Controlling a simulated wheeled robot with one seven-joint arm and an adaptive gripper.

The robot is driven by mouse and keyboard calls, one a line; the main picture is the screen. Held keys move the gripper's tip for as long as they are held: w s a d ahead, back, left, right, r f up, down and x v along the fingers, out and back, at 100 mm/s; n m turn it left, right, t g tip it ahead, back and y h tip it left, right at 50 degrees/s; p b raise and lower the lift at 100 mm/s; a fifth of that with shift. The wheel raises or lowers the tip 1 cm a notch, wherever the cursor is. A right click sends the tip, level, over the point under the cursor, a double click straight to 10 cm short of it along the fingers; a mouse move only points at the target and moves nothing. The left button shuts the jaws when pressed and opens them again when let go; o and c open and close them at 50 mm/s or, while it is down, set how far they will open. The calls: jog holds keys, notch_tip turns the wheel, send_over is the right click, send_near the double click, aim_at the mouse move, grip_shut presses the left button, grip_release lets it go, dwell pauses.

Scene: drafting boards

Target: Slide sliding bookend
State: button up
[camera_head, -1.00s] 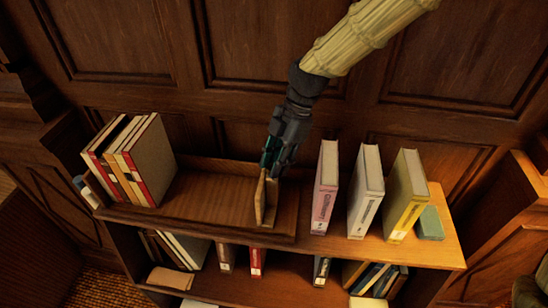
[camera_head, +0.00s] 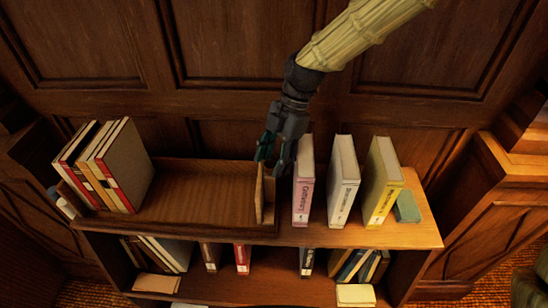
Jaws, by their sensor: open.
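The sliding bookend (camera_head: 265,196) is a small upright wooden piece near the right end of a wooden tray (camera_head: 198,220) on top of the shelf. Several books (camera_head: 108,168) lean together at the tray's left end, with a bare stretch of tray between them and the bookend. My gripper (camera_head: 271,164) points down at the bookend's upper edge, its fingers apart. One finger is on the left side of the bookend's top and the other on the right; whether they touch it is unclear.
A pink book (camera_head: 303,182) stands close right of my gripper. A white book (camera_head: 343,182), a yellow book (camera_head: 382,184) and a green box (camera_head: 407,207) stand further right. A panelled wall (camera_head: 240,65) rises behind the shelf.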

notch_tip(320, 180, up, 10)
dwell(0.6)
dwell(0.4)
